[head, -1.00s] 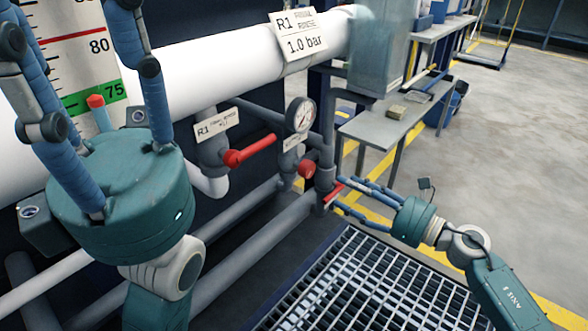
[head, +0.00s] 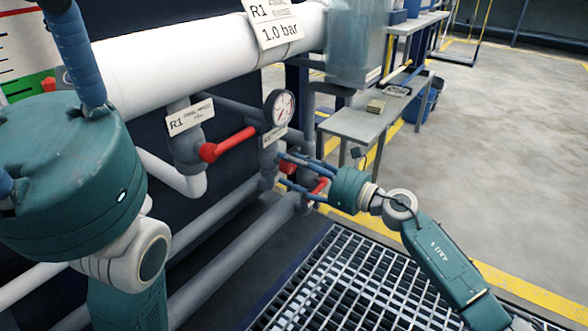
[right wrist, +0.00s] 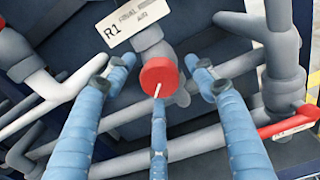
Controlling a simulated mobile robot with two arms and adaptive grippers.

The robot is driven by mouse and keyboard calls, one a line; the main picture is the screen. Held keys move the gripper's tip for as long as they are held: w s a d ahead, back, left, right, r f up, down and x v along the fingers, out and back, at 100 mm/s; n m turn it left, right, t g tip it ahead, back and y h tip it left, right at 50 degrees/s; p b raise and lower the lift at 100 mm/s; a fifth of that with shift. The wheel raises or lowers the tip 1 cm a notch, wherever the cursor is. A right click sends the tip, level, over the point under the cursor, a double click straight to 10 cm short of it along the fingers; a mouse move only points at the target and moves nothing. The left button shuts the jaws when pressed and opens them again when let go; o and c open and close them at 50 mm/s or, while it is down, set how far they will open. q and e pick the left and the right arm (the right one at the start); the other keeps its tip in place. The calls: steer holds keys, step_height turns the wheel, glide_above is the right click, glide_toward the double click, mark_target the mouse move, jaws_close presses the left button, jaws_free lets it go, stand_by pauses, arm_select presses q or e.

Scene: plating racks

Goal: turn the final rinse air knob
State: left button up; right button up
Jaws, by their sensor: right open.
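The final rinse air knob (right wrist: 159,77) is a round red knob with a white pointer mark, under the R1 label (right wrist: 132,27) in the right wrist view. In the head view only a red bit of it (head: 291,168) shows behind my fingers. My right gripper (head: 282,170) is open, its blue fingers spread around the knob's front; in the right wrist view the fingers (right wrist: 160,85) lie left, right and below it. I cannot tell whether any finger touches it. My left gripper (head: 75,175) is large at the left, fingers apart, tips out of view.
A red lever valve (head: 228,145) and a pressure gauge (head: 279,108) are close left of and above my right gripper. Another red handle (head: 319,186) is just beneath its fingers. A white pipe (head: 190,60) runs above. Grating (head: 340,280) and open floor lie right.

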steer(key=shift+c, duration=0.5)
steer(key=c, duration=1)
steer(key=shift+r, duration=0.1)
